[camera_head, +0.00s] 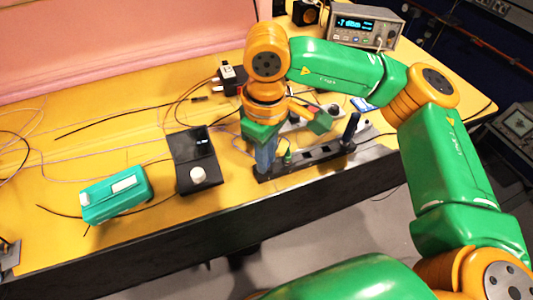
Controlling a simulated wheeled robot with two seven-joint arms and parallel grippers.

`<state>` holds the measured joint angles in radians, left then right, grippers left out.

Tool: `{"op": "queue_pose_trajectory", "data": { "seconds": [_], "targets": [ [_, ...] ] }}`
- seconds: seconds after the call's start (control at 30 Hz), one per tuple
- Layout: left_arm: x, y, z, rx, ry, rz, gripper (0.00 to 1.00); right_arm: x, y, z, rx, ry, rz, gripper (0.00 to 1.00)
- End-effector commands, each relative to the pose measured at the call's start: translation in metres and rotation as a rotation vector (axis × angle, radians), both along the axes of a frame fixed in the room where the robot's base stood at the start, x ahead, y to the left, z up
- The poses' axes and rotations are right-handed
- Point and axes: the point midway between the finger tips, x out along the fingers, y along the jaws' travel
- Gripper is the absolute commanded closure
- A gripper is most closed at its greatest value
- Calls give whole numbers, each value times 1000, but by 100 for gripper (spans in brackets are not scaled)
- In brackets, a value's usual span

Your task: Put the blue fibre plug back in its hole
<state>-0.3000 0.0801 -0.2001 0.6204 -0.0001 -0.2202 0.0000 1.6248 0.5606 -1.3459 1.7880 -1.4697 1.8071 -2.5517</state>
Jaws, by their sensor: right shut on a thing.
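My right gripper (266,170) points down at the left end of a long black holder (318,160) near the table's front edge. It is shut on a narrow bluish thing, which I take for the blue fibre plug; fingers and plug are hard to tell apart here. The tip is at or just over the holder, and I cannot tell whether it touches. A small green plug (288,157) stands in the holder just to the right. A dark blue upright piece (351,130) stands near the holder's right end. My left gripper does not show.
A black box with a pale knob (198,175) and a teal device (117,195) lie to the left. Thin cables cross the yellow table (90,115). A display instrument (362,27) stands at the back right, and a pink foam wall (110,45) at the back left.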

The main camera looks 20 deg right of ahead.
Motion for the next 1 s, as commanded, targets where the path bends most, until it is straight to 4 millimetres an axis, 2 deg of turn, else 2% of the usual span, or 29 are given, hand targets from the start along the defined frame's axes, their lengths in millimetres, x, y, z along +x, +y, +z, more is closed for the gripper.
{"op": "queue_pose_trajectory", "data": {
  "seconds": [0.1,0.13,0.23,0.27,0.57,0.83,1.0],
  "targets": [
    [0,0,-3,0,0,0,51,0,0,-3,0,0,0,100],
    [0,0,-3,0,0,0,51,0,0,-3,0,0,0,71],
    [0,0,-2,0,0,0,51,0,0,-2,0,0,0,44],
    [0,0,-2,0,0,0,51,0,0,-2,0,0,0,42],
    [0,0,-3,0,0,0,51,0,0,1,1,-2,0,42],
    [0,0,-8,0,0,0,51,0,0,54,1,-3,-1,42],
    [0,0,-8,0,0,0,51,0,0,69,1,0,0,42]
  ]
}}
